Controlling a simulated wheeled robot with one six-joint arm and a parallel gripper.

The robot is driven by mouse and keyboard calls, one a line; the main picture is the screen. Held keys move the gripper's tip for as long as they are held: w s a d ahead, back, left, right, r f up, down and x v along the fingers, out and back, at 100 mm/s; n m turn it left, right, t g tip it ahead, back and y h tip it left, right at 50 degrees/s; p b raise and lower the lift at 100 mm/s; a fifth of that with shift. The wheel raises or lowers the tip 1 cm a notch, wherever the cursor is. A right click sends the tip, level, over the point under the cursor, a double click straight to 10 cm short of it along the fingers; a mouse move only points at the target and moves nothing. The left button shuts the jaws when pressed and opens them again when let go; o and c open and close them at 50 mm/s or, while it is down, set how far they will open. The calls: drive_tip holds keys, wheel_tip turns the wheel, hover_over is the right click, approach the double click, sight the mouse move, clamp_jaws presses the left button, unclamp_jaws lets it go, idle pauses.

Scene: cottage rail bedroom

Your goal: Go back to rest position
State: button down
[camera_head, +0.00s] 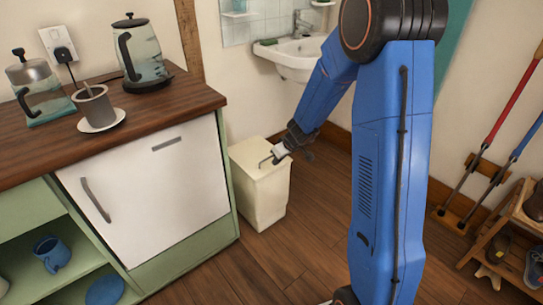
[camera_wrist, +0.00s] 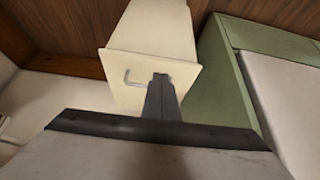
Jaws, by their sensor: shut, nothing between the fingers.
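My blue arm reaches down across the middle of the head view. My gripper (camera_head: 281,155) is at its end, over the top of a cream lidded bin (camera_head: 263,205). The gripper is shut and holds nothing. In the wrist view the dark fingers of my gripper (camera_wrist: 161,82) lie together in front of the bin (camera_wrist: 150,48). I cannot tell whether the fingers touch the bin.
A green cabinet (camera_head: 228,175) with a white door (camera_head: 150,195) stands left of the bin. Its wooden top (camera_head: 35,150) carries a kettle (camera_head: 140,55), a glass press and a cup on a saucer. A sink (camera_head: 295,58) is behind. A shoe rack (camera_head: 500,235) stands right. Wooden floor (camera_head: 270,262) is clear in front.

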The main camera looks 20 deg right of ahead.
drive_tip(key=s+a+r+y, duration=0.1)
drive_tip(key=s+a+r, duration=0.2)
drive_tip(key=s+r, duration=0.6)
drive_tip(key=s+a+r+y, duration=0.1)
drive_tip(key=s+a+r, duration=0.1)
drive_tip(key=s+r, duration=0.7)
drive_tip(key=s+d+r+m+h, duration=0.2)
drive_tip(key=s+d, duration=0.1)
drive_tip(key=s, duration=0.9)
drive_tip(key=s+d+r+m+h, duration=0.2)
drive_tip(key=s+d+r, duration=0.1)
drive_tip(key=s, duration=0.9)
drive_tip(key=shift+r+m+g, duration=0.25)
drive_tip(key=shift+m+g, duration=0.05)
drive_tip(key=shift+g, duration=0.1)
